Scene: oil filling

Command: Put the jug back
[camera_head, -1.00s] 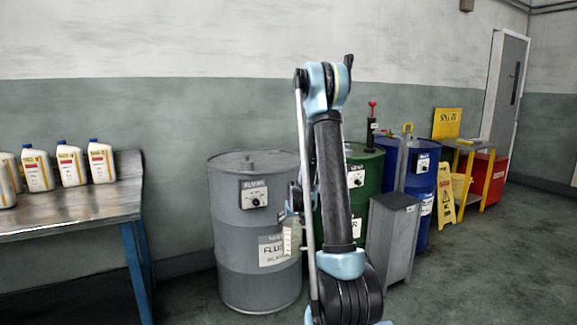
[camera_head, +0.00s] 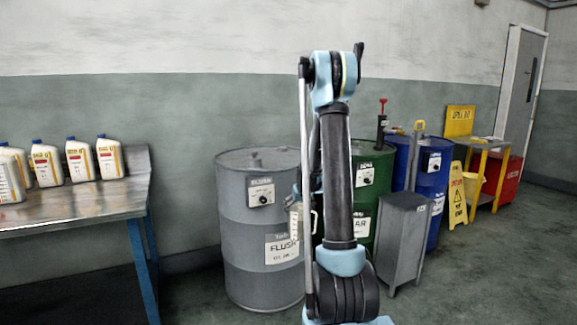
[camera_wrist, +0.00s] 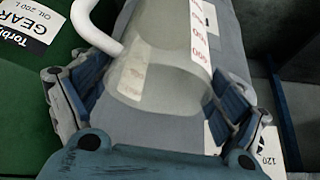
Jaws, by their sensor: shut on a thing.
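The jug (camera_wrist: 165,70) is a clear, greyish vessel with a white handle (camera_wrist: 92,25) and a strip of red scale marks, seen close in the wrist view. My gripper (camera_wrist: 152,98) is closed around it, with one blue finger pad at each side. In the head view the jug (camera_head: 295,222) shows as a pale, upright shape in front of the grey drum's right edge, partly hidden by my arm. My gripper is mostly hidden behind my arm there. The jug's contents cannot be made out.
A metal bench (camera_head: 75,207) with several white bottles (camera_head: 80,162) stands at the left. A grey drum (camera_head: 240,240), green drum (camera_head: 372,190) and blue drum (camera_head: 432,180) line the wall. A grey cabinet (camera_head: 402,238) stands before them. A yellow floor sign (camera_head: 457,195) is farther right.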

